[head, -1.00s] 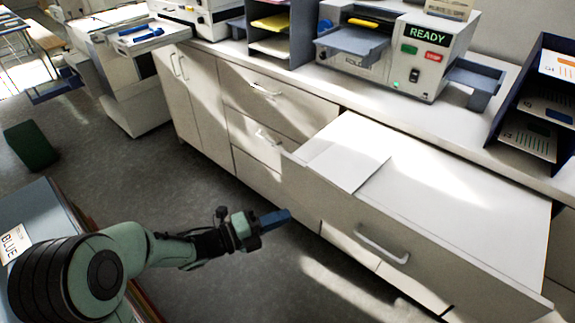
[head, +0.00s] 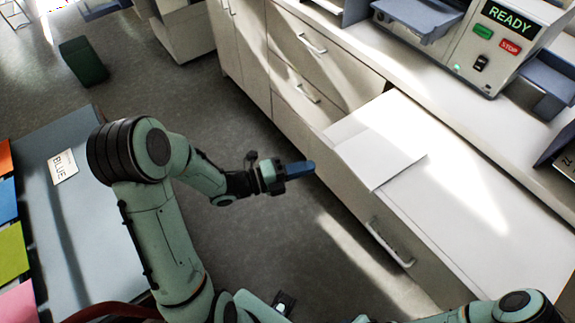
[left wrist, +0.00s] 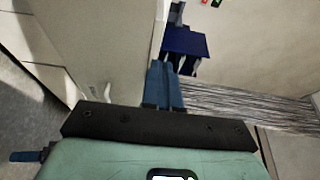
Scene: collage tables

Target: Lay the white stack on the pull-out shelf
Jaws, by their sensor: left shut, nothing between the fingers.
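The white stack (head: 380,152) lies flat at the left end of the pull-out shelf (head: 470,190), which is drawn out from the cabinet. One corner of the stack reaches the shelf's front edge. My left gripper (head: 301,170) is in front of and left of the stack, apart from it, with its blue fingers shut and empty. The shut fingers also show in the left wrist view (left wrist: 164,86), beside a grey streaked surface that I cannot identify for certain.
A machine with a READY display (head: 508,16) stands on the counter behind the shelf. A blue table (head: 90,215) with a BLUE label and coloured sheets is at the left. A green bin (head: 84,60) stands on the floor. Open floor lies between table and cabinet.

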